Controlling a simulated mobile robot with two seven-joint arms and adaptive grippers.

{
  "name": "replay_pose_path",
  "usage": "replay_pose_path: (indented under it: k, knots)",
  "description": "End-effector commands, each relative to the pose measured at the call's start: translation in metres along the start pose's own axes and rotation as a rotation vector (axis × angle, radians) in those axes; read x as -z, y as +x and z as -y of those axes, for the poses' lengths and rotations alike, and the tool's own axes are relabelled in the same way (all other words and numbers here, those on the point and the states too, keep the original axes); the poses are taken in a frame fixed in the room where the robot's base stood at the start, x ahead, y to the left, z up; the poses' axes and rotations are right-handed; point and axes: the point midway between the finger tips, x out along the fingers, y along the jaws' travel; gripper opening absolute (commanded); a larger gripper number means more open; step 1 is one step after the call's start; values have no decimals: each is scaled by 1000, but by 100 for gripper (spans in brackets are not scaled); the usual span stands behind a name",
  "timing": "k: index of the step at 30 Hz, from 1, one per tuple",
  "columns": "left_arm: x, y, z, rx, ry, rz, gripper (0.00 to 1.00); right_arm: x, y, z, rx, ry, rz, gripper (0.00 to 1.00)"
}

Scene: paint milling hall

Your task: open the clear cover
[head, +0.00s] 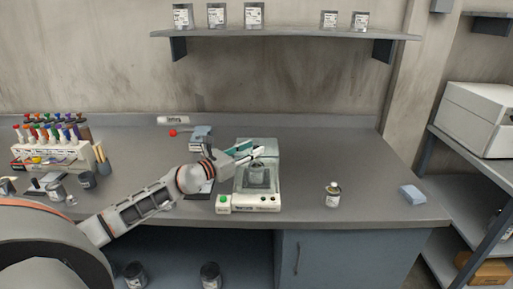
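A small bench machine with a pale base (248,206) stands near the front edge of the worktop. A clear cover (268,162) is over it, and it looks closed. A grey can (258,180) shows through the cover. My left gripper (258,152) reaches in from the left and lies across the cover's upper left part. Its fingers overlap the cover in the picture; I cannot tell whether they touch it or how far apart they are. The gripper hides part of the cover's left side. My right gripper is not in view.
A small can (333,196) and a blue block (412,194) are on the worktop (345,150) at right. A device with a red knob (201,136) stands behind my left arm. A rack of colored bottles (50,150) is at left. Worktop behind and right of the machine is clear.

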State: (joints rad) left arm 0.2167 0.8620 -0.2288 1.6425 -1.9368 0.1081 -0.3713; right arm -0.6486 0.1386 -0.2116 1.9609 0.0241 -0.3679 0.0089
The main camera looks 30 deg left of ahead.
Motion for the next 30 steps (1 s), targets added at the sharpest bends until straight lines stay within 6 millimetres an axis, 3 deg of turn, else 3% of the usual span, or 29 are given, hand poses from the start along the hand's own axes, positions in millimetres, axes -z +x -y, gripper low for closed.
replay_pose_path:
  k: [7,19,20,23,24,30]
  knots:
    - [0,22,0,-1,1,2,33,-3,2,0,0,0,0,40]
    - [0,27,0,0,1,1,33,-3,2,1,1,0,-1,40]
    - [0,27,0,0,1,1,30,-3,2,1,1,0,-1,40]
    - [0,27,0,0,1,1,4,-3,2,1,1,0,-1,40]
    - [0,27,0,0,1,1,0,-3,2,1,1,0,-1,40]
    - [0,28,-1,0,2,2,0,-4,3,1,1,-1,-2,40]
